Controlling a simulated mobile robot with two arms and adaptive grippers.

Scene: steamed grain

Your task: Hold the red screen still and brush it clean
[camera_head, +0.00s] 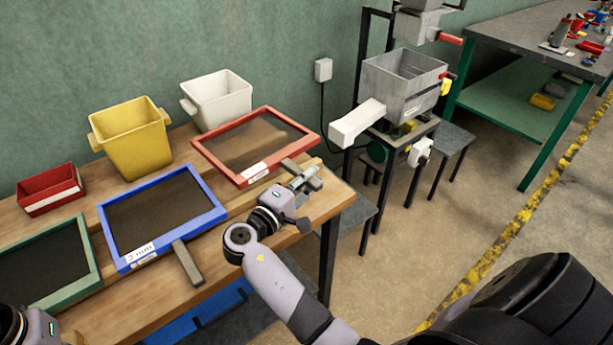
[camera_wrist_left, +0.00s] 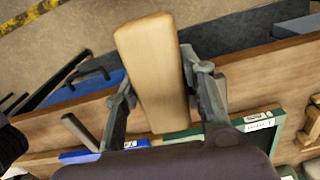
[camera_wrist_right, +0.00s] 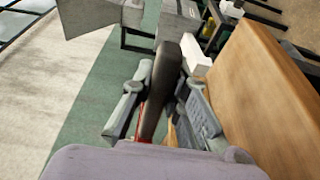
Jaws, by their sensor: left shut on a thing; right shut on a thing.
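The red screen (camera_head: 206,153), a red frame around dark mesh with a white label, is at the right end of the wooden bench. My right gripper (camera_head: 303,182) is at its near right corner, shut on a dark grey handle (camera_wrist_right: 166,75). A bit of red shows below the handle in the right wrist view. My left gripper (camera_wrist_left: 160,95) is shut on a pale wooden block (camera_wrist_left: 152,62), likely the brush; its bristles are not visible. In the head view only my left wrist shows at the bottom left corner, and the block is out of view.
A blue screen (camera_head: 213,214) with a grey handle (camera_head: 188,262) lies left of the red one, and a green screen (camera_head: 90,262) farther left. A yellow bin (camera_head: 133,140), white bin (camera_head: 222,101) and small red bin (camera_head: 48,191) stand behind. A grey machine (camera_head: 398,88) stands right of the bench.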

